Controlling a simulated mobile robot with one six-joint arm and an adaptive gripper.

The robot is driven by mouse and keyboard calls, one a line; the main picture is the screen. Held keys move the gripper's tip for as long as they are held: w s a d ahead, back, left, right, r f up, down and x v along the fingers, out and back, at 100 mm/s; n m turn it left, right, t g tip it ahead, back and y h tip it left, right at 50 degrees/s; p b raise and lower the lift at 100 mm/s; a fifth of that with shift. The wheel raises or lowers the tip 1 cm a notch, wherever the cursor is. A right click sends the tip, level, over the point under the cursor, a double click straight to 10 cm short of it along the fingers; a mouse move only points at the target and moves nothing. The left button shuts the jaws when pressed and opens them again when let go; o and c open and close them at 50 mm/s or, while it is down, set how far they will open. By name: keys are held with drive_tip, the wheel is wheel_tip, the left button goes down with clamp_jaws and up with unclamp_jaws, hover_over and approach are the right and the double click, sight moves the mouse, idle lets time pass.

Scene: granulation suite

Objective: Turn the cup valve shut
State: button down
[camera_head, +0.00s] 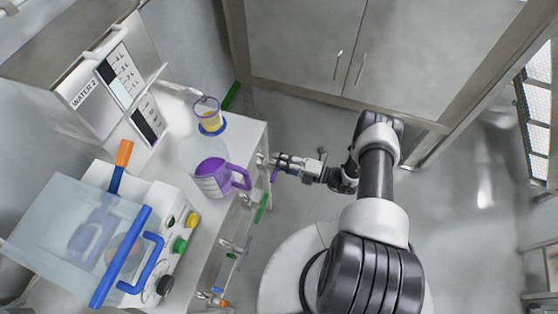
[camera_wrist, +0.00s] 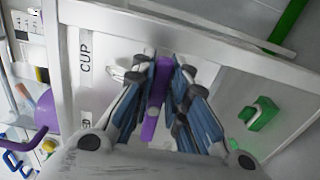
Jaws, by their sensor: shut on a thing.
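The cup valve has a purple lever (camera_wrist: 157,100), which stands between my fingers in the wrist view. A label reading CUP (camera_wrist: 85,58) is on the white panel to its left. A little of the purple lever also shows below my fingers in the head view (camera_head: 274,175), at the side of the white bench. My gripper (camera_head: 277,161) reaches the bench side from the right. In the wrist view my gripper (camera_wrist: 160,80) is shut on the lever, with a finger on each side. My fingers partly hide the valve's metal body.
A green-handled valve (camera_head: 261,208) and others line the bench side. A machine with a blue-handled clear lid (camera_head: 60,225) is at left. Grey cabinets (camera_head: 300,45) stand behind.

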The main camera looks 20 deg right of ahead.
drive_tip(key=shift+s+f+m, duration=0.1)
drive_tip(key=shift+f+m, duration=0.05)
drive_tip(key=shift+m, duration=0.15)
drive_tip(key=c, duration=1.6)
unclamp_jaws()
drive_tip(key=v, duration=1.2)
